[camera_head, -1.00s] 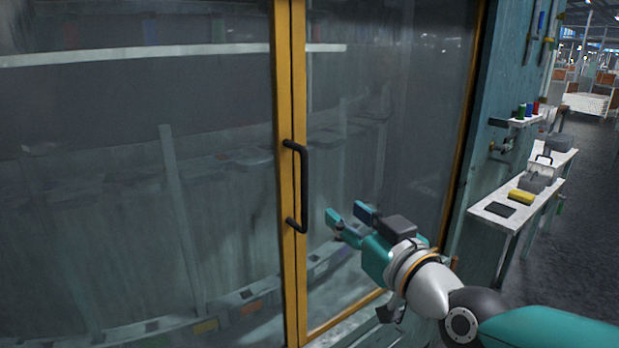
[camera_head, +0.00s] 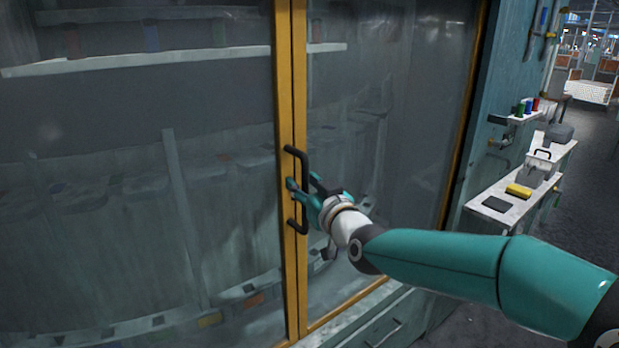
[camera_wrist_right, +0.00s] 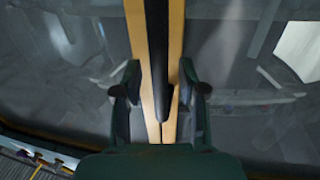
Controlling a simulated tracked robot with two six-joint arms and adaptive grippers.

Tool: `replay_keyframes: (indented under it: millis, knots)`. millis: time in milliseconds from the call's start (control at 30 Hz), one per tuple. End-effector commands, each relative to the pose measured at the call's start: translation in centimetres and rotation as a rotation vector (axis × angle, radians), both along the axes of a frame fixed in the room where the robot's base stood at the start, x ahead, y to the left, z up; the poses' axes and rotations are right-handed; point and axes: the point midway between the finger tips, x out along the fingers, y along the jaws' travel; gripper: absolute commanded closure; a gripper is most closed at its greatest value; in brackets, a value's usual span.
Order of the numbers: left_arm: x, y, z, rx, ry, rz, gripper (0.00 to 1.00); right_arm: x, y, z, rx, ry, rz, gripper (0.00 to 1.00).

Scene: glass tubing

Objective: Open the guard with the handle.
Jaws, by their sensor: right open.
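The guard is a pair of large glass panels (camera_head: 390,110) in yellow frames that meet at a vertical yellow post (camera_head: 285,110). A black bar handle (camera_head: 298,157) is fixed upright on that post. My right gripper (camera_head: 301,184) is at the middle of the handle, with its fingers hiding part of the bar. In the right wrist view the handle (camera_wrist_right: 158,60) runs down between the two spread fingers of the right gripper (camera_wrist_right: 160,100). The fingers are open and stand apart from the bar on both sides. The panels look closed. My left gripper is not in view.
A white side bench (camera_head: 500,210) with a yellow block (camera_head: 518,190) and a dark pad (camera_head: 495,204) stands at the right. A small shelf with coloured spools (camera_head: 527,106) is on the teal wall. Below the glass is a drawer front (camera_head: 385,325).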

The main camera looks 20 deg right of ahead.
Motion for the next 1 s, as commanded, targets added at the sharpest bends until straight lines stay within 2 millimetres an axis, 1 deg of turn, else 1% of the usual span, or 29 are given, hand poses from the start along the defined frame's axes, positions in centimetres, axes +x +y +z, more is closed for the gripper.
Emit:
replay_keyframes:
  millis: [100,333,367,500,600,867,900,933,1000]
  knots:
    - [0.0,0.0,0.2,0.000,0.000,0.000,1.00,0.4,0.1,-0.1,0.000,0.001,0.000,0.59]
    - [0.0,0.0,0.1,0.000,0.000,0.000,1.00,0.4,0.0,-0.1,0.000,0.000,-0.001,0.59]
    - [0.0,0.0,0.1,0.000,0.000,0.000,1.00,0.4,0.0,-0.1,0.000,0.000,-0.001,0.62]
    - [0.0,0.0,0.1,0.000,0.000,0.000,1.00,0.4,0.0,-0.1,0.000,0.000,-0.001,0.85]
    - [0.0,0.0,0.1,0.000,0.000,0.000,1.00,0.4,0.0,-0.1,0.000,0.000,-0.001,1.00]
    - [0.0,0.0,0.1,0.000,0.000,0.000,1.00,0.4,0.0,-0.1,0.000,0.001,-0.002,1.00]
    - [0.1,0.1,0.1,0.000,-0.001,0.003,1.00,0.4,-1.7,-0.1,-0.003,0.001,-0.009,1.00]
    - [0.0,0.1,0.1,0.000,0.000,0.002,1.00,0.3,-1.1,-0.1,-0.001,0.001,-0.006,1.00]
    - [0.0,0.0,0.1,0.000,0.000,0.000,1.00,0.3,-0.8,0.0,0.000,0.000,-0.008,1.00]
